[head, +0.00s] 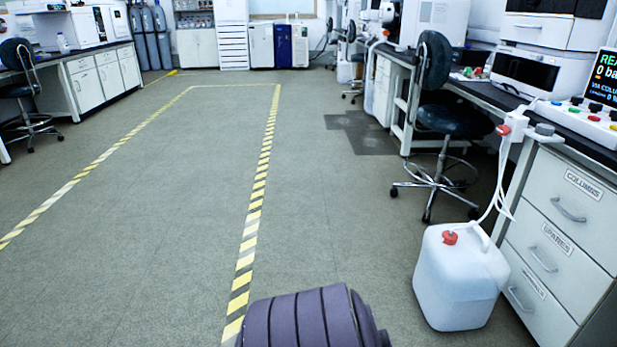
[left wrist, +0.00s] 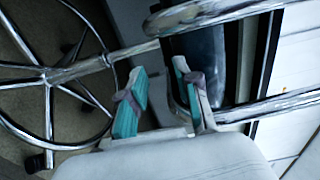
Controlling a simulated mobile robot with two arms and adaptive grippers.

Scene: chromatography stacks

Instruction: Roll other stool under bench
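In the head view a dark stool with a backrest (head: 450,120) and chrome five-star base stands at the right bench, its seat close to the bench edge. Another dark stool (head: 18,92) stands at the left bench, cut by the picture edge. The left wrist view shows a stool's chrome base and foot ring (left wrist: 48,95) with dark casters close by. My left gripper (left wrist: 157,92), with teal pads, is open, its fingers apart near chrome bars. A dark surface lies behind the fingers; contact cannot be told. Neither gripper shows in the head view.
A white jerrycan (head: 460,280) with a red cap and tubing stands on the floor before the drawer cabinet (head: 560,235). The right bench (head: 500,97) carries instruments. Yellow-black floor tape (head: 250,220) marks the aisle, which is largely clear. Another stool (head: 351,62) stands farther back.

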